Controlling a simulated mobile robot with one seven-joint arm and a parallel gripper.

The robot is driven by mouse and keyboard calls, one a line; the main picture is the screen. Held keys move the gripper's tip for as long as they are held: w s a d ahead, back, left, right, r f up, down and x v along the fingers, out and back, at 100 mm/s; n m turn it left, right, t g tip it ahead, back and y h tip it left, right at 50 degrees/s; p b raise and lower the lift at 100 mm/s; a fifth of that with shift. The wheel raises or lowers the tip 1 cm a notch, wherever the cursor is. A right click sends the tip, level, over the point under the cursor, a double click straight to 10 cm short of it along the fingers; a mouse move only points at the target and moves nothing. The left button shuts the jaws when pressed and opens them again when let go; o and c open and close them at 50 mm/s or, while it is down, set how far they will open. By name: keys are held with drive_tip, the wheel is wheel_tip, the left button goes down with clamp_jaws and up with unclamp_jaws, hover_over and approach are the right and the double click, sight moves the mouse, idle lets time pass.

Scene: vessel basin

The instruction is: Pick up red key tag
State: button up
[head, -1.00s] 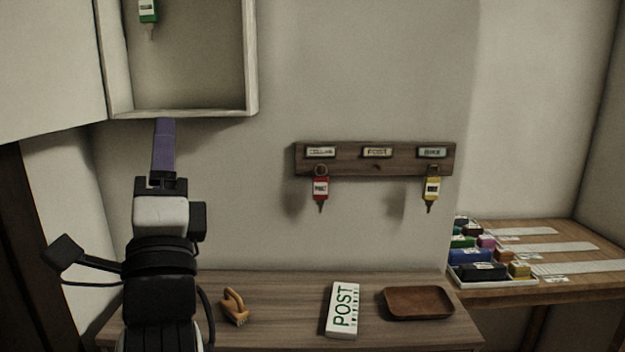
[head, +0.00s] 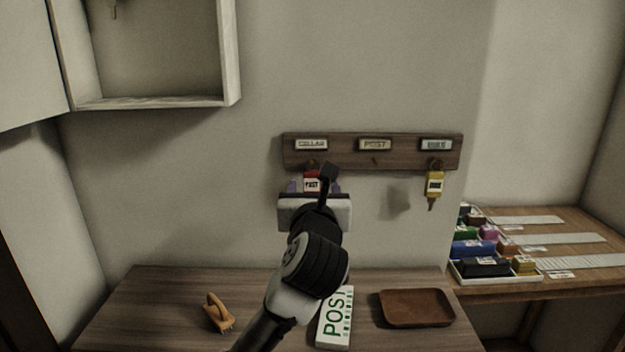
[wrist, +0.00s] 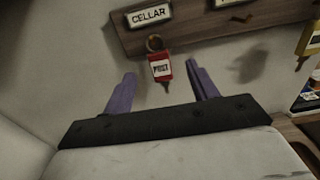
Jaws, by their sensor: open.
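The red key tag (wrist: 160,68) hangs by a ring from the hook under the CELLAR label on the wooden key rack (head: 405,161). Its white label appears to read POST. In the head view the red key tag (head: 312,180) is partly covered by my wrist. My gripper (wrist: 161,83) is open, with one purple finger on each side of the tag in the wrist view. The fingers are apart from the tag, and the jaws are empty. How far the tag lies in depth from the fingertips is hard to tell.
A yellow key tag (head: 435,184) hangs at the rack's right hook; the POST hook is empty. An open wall cabinet (head: 232,55) is upper left.

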sight(312, 170)
drive_tip(key=w+p, duration=0.1)
drive_tip(key=w, duration=0.1)
drive_tip(key=w+p, duration=0.2)
drive_tip(key=w, duration=0.1)
drive_tip(key=shift+w+a+r, duration=0.15)
drive_tip(key=shift+w+r, duration=0.05)
drive_tip(key=shift+w, duration=0.15)
drive_tip(key=shift+w+f, duration=0.15)
drive_tip(key=shift+w, duration=0.35)
drive_tip(key=c, duration=1.1)
drive_tip(key=shift+c, duration=0.2)
drive_tip(key=shift+r+b, duration=0.3)
drive_tip(key=shift+r, duration=0.25)
drive_tip(key=shift+s+r, duration=0.15)
drive_tip(key=shift+s, duration=0.1)
drive_tip(key=s+b, duration=0.9)
drive_tip(key=s, duration=0.8)
drive_tip(key=shift+s, duration=0.3)
